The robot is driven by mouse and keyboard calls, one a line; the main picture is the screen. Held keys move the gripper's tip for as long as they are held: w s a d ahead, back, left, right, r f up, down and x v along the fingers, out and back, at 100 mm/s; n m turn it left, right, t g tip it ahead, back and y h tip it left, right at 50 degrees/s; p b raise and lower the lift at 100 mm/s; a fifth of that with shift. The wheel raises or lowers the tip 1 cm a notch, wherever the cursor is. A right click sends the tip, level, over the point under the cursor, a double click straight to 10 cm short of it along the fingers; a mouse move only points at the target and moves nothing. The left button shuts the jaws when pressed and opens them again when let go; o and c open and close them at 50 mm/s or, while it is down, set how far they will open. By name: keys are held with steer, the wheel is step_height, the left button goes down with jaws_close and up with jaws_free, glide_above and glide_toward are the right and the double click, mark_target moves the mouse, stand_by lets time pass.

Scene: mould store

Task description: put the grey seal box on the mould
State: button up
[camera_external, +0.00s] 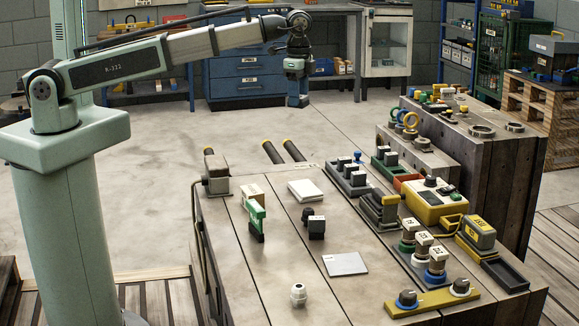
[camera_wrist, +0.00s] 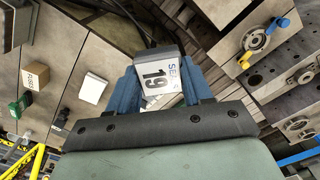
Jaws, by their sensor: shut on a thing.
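My gripper (camera_external: 298,97) hangs high above the floor beyond the bench's far end in the external view. In the wrist view its blue fingers (camera_wrist: 160,72) are shut on the grey seal box (camera_wrist: 153,77), which has a white face marked "SEAL" and "19". The box sits between the two fingers; it is too small and hidden to make out in the external view. A large block-like body with round fittings (camera_external: 478,131), likely the mould, stands at the right, well away from my gripper. Steel plates with round fittings (camera_wrist: 298,126) also show at the right of the wrist view.
The floor (camera_external: 240,130) beneath my gripper is clear.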

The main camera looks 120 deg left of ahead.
steer(key=s+a+n, duration=0.2)
steer(key=s+a, duration=0.4)
steer(key=s, duration=0.3)
steer(key=s+a+n, duration=0.2)
steer(key=s+a, duration=0.4)
steer(key=s, duration=0.2)
steer(key=shift+f, duration=13.9)
steer(key=shift+f, duration=0.1)
steer(key=o, duration=1)
steer(key=shift+o, duration=0.2)
step_height(320, 180, up, 12)
